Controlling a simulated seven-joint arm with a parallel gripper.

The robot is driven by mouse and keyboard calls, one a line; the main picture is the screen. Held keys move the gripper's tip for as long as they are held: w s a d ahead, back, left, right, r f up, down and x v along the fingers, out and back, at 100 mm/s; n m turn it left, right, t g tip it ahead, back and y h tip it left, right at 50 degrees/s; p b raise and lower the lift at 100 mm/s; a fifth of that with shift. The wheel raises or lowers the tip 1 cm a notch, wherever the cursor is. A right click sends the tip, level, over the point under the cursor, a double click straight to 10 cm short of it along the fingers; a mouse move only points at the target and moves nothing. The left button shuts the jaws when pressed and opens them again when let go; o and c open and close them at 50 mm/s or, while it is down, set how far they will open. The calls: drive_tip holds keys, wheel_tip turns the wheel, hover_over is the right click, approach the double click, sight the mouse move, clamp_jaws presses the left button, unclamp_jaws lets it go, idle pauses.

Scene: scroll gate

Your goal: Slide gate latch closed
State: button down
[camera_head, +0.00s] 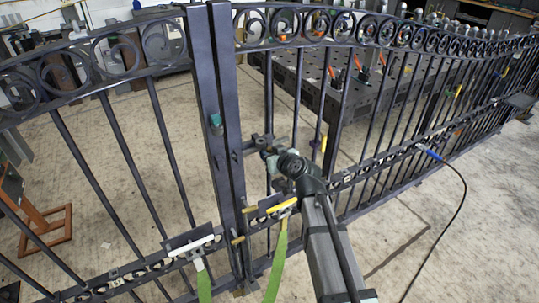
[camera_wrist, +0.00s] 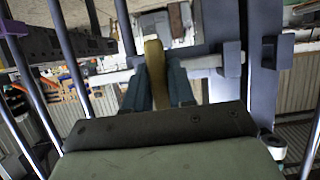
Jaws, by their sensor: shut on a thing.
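The dark metal scroll gate (camera_head: 115,150) spans the head view, its two upright posts (camera_head: 222,130) side by side with a thin gap. The latch is beside the right post, mostly hidden by my gripper in the head view. In the wrist view, the light horizontal latch bar (camera_wrist: 203,62) runs toward a bracket (camera_wrist: 231,60) on the near post. A second bracket (camera_wrist: 270,52) is on the other post. My gripper (camera_wrist: 155,92) is shut on the brass-coloured latch handle (camera_wrist: 153,65), one finger on each side. Whether the bar enters the second bracket is unclear.
Green straps (camera_head: 276,262) hang from clamps low on the gate. A blue-ended cable (camera_head: 455,170) runs to the floor at right. A dark perforated worktable (camera_head: 310,82) stands behind the gate. Vertical gate bars flank my gripper; the concrete floor in front is mostly clear.

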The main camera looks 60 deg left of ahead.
idle(0.3)
drive_tip(key=s, duration=0.6)
drive_tip(key=shift+s, duration=0.25)
drive_tip(key=c, duration=1)
unclamp_jaws()
drive_tip(key=shift+c, duration=0.2)
drive_tip(key=shift+d, duration=0.1)
drive_tip(key=v, duration=1.3)
drive_tip(key=shift+d, duration=0.3)
drive_tip(key=shift+r, duration=0.1)
